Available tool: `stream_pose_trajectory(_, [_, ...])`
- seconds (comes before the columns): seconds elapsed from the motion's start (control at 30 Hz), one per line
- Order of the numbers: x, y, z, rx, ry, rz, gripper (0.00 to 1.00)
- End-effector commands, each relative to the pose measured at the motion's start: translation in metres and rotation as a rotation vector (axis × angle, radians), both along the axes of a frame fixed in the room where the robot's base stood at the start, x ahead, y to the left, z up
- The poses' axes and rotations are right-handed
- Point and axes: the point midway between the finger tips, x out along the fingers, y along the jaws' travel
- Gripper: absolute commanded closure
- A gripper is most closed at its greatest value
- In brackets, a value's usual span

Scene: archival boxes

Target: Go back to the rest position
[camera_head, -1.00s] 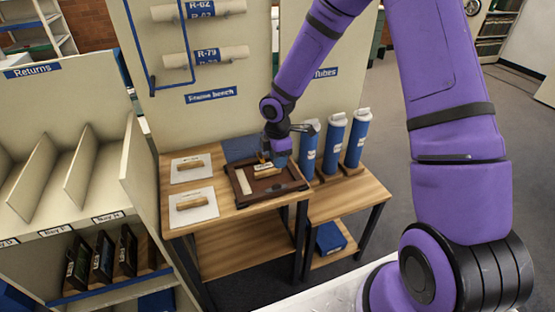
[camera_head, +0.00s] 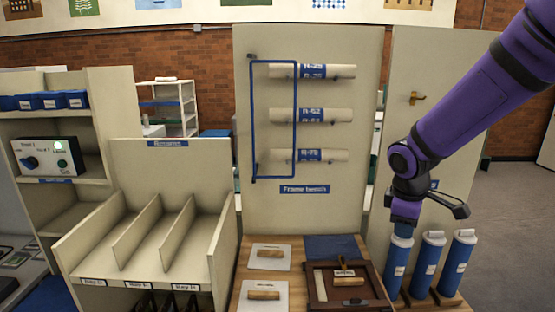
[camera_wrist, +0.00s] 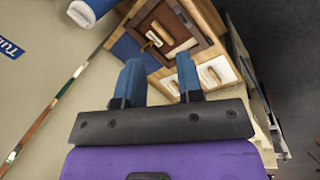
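My gripper (camera_head: 403,222) hangs at the right in the head view, above or in front of the left blue tube; its fingertips are hard to separate from the tube there. In the wrist view my gripper (camera_wrist: 158,72) has its two blue fingers apart, with nothing visible between them. Below and away from it is the wooden bench (camera_head: 245,293) with a dark brown frame (camera_head: 318,290), which also shows in the wrist view (camera_wrist: 202,36). A pale block with a small brown-handled piece (camera_head: 346,272) lies in the frame.
Several capped blue tubes (camera_head: 428,265) stand upright just right of the bench. A tall panel (camera_head: 345,215) with rolled tubes rises behind, and a divided returns shelf (camera_head: 150,235) stands left. Open floor (camera_head: 505,200) lies at right.

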Motion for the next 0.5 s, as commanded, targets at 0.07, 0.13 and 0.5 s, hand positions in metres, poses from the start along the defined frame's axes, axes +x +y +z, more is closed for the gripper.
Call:
stream_pose_trajectory(0.07, [-0.014, -0.004, 0.023, 0.005, -0.040, -0.072, 0.66])
stream_pose_trajectory(0.13, [-0.028, -0.006, 0.040, 0.014, -0.069, -0.139, 0.66])
stream_pose_trajectory(0.5, [-0.108, -0.015, 0.111, 0.131, -0.223, -0.479, 0.66])
